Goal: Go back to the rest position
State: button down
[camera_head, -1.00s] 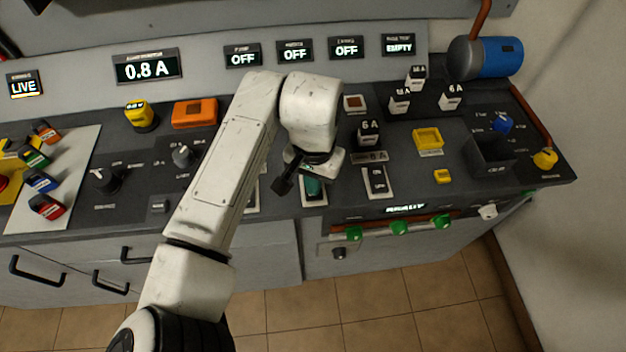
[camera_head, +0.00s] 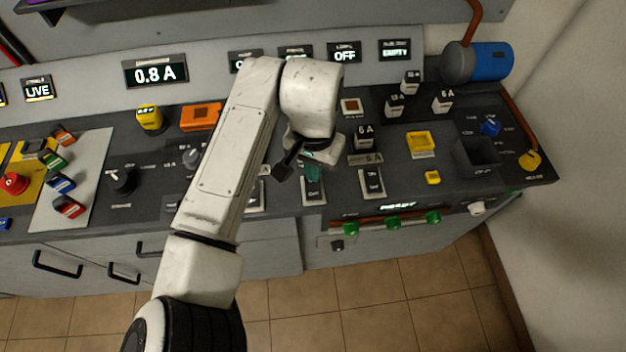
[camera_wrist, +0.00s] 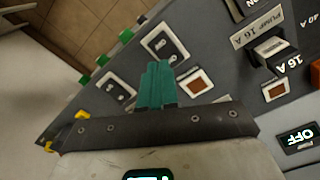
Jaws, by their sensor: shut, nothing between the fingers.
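My gripper (camera_head: 314,174) hangs at the end of my bent white arm, above the front part of the dark console (camera_head: 285,212). Its teal fingers are together and hold nothing. The wrist view shows the closed fingers (camera_wrist: 160,85) over the panel, close to a white-framed switch plate (camera_wrist: 165,43) and an orange-brown square button (camera_wrist: 195,86). I cannot tell from these views whether the fingertips touch the panel.
Tiled floor (camera_head: 370,300) lies clear in front.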

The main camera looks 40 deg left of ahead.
dwell(0.4)
jog(key=w+d+f+m+t+h, duration=0.1)
jog(key=w+d, duration=0.4)
jog(key=d, duration=0.4)
jog(key=w+d+f+m+t, duration=0.1)
jog(key=w+d+f+m, duration=0.1)
jog(key=w+d, duration=0.45)
jog(key=d+f+m+h, duration=0.1)
jog(key=d+f+h, duration=0.1)
jog(key=d, duration=2.2)
jog(key=s+d+f, duration=0.4)
jog(key=s+d, duration=0.7)
jog(key=d, duration=0.2)
jog(key=s+f+y, duration=0.1)
jog(key=s, duration=0.8)
jog(key=s+a+f+g+y, duration=0.1)
jog(key=s, duration=0.8)
jog(key=shift+a+f+m+y, duration=0.3)
jog(key=shift+f+y, duration=0.1)
